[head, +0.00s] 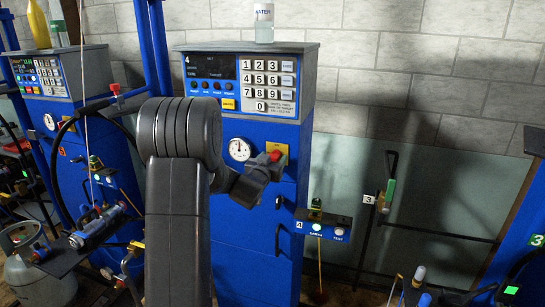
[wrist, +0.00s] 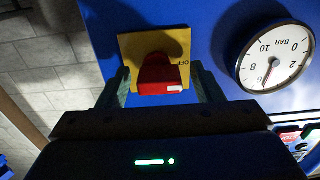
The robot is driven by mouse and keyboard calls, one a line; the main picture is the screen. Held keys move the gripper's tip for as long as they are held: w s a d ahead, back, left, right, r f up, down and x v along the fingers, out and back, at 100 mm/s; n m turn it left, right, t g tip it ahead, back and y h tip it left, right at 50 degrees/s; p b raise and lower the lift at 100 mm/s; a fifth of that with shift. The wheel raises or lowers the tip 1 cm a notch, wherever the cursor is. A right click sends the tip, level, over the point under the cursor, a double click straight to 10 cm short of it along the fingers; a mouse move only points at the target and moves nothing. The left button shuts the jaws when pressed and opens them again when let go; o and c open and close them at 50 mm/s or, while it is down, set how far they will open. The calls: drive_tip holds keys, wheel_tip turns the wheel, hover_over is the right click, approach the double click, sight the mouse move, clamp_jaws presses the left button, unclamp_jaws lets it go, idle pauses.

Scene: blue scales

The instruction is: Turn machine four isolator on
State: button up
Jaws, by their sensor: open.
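Machine four (head: 230,215) is the blue cabinet at the centre of the head view, with a "4" on its grey top panel. Its isolator is a red knob (wrist: 160,78) on a yellow plate (wrist: 139,45), with "OFF" printed at the plate's right in the wrist view. A small white mark is on the knob's right end there. In the head view the knob (head: 276,156) shows just beyond my gripper (head: 270,164). My gripper (wrist: 160,70) is open, one finger on each side of the knob. I cannot tell whether the fingers touch it.
A round pressure gauge (head: 239,149) is left of the isolator in the head view. A keypad (head: 267,85) is above. A small switch box (head: 323,225) juts out at lower right. Another blue machine (head: 60,120) stands at left.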

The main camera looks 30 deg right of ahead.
drive_tip(key=shift+w+d, duration=0.1)
drive_tip(key=shift+d, duration=0.05)
drive_tip(key=c, duration=1)
